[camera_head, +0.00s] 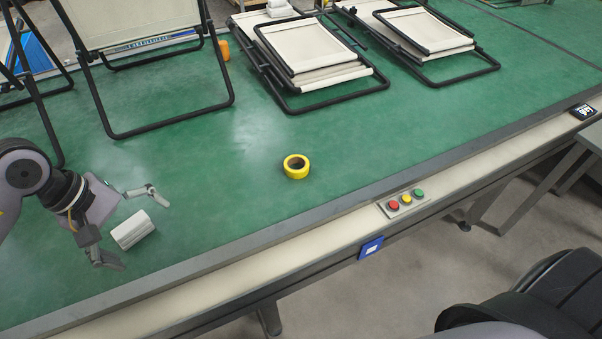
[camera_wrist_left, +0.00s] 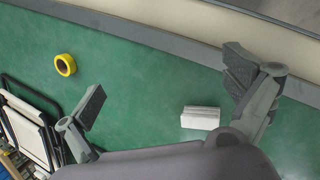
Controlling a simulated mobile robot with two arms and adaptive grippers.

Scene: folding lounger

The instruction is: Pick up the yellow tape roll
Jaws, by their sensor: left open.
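The yellow tape roll (camera_head: 296,167) lies flat on the green table, right of my left gripper in the head view. It also shows at the upper left of the left wrist view (camera_wrist_left: 65,65). My left gripper (camera_head: 138,228) is open and empty, its fingers spread wide above the table. In the left wrist view my left gripper's fingers (camera_wrist_left: 165,95) stand apart, with the tape roll beyond the left finger. The gripper and the roll are clearly apart. My right gripper does not show in either view.
A white block (camera_head: 132,230) lies on the table by my left gripper's fingers, and shows in the wrist view (camera_wrist_left: 200,118). Folded loungers (camera_head: 315,50) lie at the back. A button panel (camera_head: 404,202) sits on the front rail. The table around the roll is clear.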

